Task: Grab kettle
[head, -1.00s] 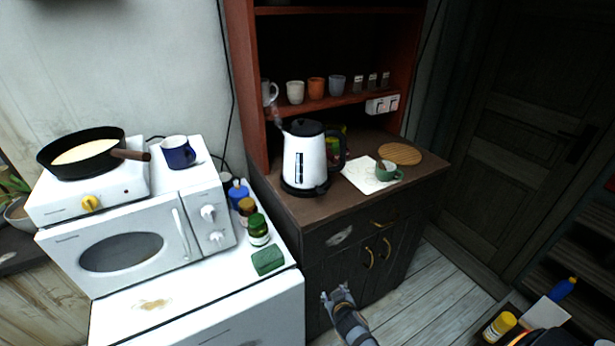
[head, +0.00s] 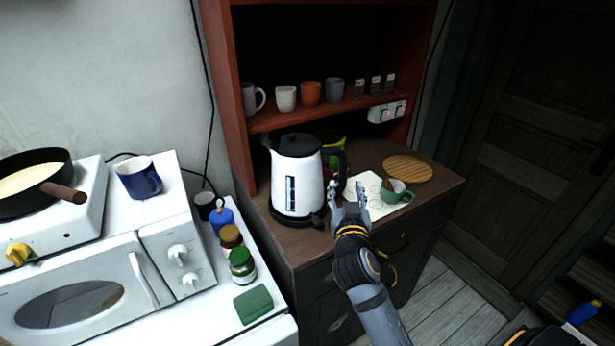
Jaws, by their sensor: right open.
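The kettle (head: 297,180) is white with a black lid, a black base and a black handle on its right side. It stands upright on the brown cabinet top in the head view, with steam no longer clearly visible. My right gripper (head: 348,190) is open and empty, with its fingers pointing up and away. In the picture it is just right of the kettle's lower body, near the handle's lower end. I cannot tell whether it touches the kettle. My left gripper is not in view.
A green cup (head: 396,193) stands on a white paper sheet right of my gripper, near a round wooden board (head: 408,168). Several mugs line the shelf above. Jars (head: 242,266) and a microwave (head: 80,290) are at left.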

